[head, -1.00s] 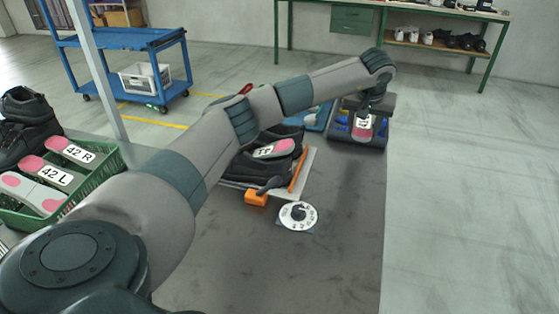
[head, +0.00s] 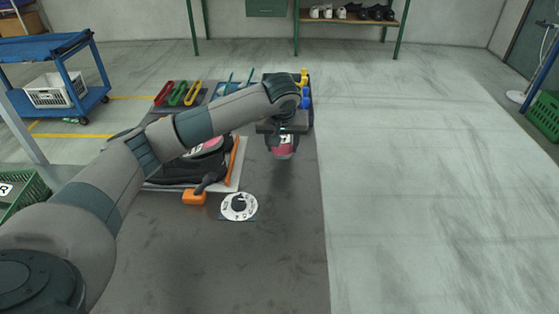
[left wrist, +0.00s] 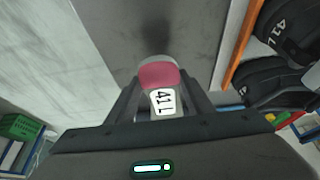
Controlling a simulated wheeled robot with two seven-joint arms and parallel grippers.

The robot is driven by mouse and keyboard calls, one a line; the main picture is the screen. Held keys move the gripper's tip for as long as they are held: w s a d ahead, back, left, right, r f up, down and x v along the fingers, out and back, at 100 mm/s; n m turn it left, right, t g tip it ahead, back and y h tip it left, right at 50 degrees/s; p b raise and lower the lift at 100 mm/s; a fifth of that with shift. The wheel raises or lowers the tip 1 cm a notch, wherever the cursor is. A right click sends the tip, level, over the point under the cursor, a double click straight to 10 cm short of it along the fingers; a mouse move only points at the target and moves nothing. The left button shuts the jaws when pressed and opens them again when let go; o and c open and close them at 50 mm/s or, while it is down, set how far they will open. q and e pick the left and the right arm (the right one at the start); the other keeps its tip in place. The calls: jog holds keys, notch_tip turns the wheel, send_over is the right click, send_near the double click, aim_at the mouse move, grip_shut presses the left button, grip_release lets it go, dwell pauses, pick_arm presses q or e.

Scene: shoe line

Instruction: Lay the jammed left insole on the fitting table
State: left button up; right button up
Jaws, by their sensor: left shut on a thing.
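My left gripper (head: 283,148) is shut on an insole (head: 283,152) with a pink end. In the left wrist view the insole (left wrist: 158,78) sits between the fingers, and its white label reads 41 L. It is held over the dark fitting table (head: 270,255), near the table's right side; the height of the gap is hard to judge. Dark shoes (head: 178,173) lie on a pale board left of the gripper, with another pink-ended insole (head: 207,148) on top, partly behind my arm. In the left wrist view the shoes (left wrist: 275,85) are at the right. My right gripper is out of view.
An orange bar (head: 233,158) edges the board. A white dial disc (head: 238,207) and an orange clamp (head: 194,197) lie in front of it. A rack with blue and yellow items (head: 304,95) stands behind the gripper. The table's front is bare.

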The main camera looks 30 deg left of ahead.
aim_at(280, 158)
pick_arm(q)
jog(key=shift+s+d+f, duration=0.15)
jog(key=shift+s+f, duration=0.2)
jog(key=shift+s, duration=0.25)
jog(key=shift+s+d+f, duration=0.15)
jog(key=shift+s+f, duration=0.2)
jog(key=shift+s, duration=0.2)
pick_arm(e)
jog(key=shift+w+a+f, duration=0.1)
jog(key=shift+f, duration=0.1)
pick_arm(q)
notch_tip(280, 158, down, 3)
jog(key=shift+f+p, duration=0.2)
jog(key=shift+p, duration=0.35)
jog(key=shift+f, duration=0.25)
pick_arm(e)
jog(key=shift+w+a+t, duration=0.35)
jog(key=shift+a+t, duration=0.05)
pick_arm(q)
jog(key=shift+f, duration=0.1)
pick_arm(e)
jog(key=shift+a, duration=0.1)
pick_arm(q)
jog(key=shift+f+b, duration=0.25)
jog(key=shift+b, duration=0.1)
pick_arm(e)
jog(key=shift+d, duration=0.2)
